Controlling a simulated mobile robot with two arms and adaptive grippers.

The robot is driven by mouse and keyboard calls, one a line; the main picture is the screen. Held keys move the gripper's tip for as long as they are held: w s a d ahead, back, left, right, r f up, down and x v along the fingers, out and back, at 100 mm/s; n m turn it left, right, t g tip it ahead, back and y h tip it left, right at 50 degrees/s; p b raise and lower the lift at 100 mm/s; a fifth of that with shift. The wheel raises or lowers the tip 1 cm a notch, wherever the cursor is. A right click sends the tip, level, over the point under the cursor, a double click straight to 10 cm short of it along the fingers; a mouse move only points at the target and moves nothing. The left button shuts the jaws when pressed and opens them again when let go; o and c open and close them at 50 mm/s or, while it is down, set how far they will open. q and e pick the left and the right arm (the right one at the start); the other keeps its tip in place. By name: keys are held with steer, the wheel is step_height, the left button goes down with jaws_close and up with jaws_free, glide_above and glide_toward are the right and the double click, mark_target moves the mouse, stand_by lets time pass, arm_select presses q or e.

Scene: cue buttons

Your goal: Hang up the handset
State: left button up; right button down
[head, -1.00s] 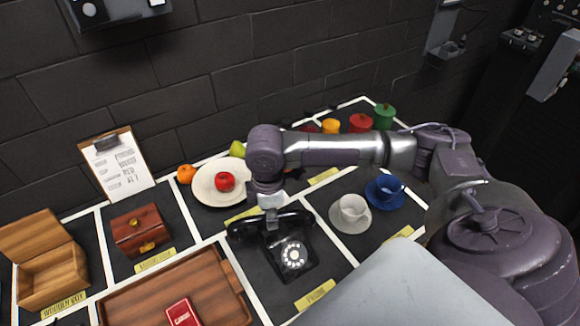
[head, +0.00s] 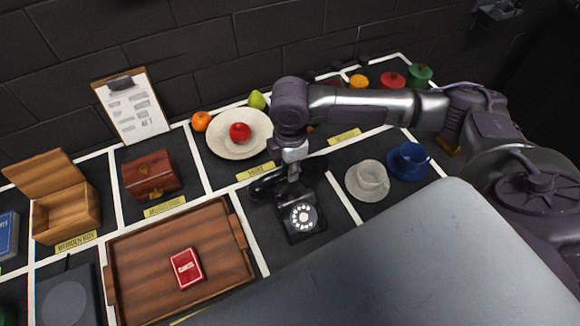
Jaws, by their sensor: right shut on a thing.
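The black rotary telephone (head: 302,217) stands on the table, dial facing me. Its black handset (head: 265,187) lies crosswise at the top of the phone, at or just above the cradle; I cannot tell whether it touches. My right gripper (head: 291,175) points down from above and is shut on the handset's middle. The gripper and wrist hide that middle part and most of the cradle. My left gripper is not in view.
A white cup on a saucer (head: 356,192) and a blue cup (head: 411,158) stand right of the phone. A wooden tray (head: 135,265) with a red card box (head: 187,268) lies left. Behind are a plate (head: 222,146) with a red apple (head: 240,132).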

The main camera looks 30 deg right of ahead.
steer(key=shift+f+b, duration=0.8)
steer(key=shift+f, duration=0.15)
steer(key=shift+s+a+f, duration=0.1)
steer(key=shift+f, duration=1.35)
steer(key=c, duration=0.9)
jaws_free()
steer(key=shift+r, duration=0.1)
step_height(320, 180, up, 12)
steer(key=shift+f, duration=0.1)
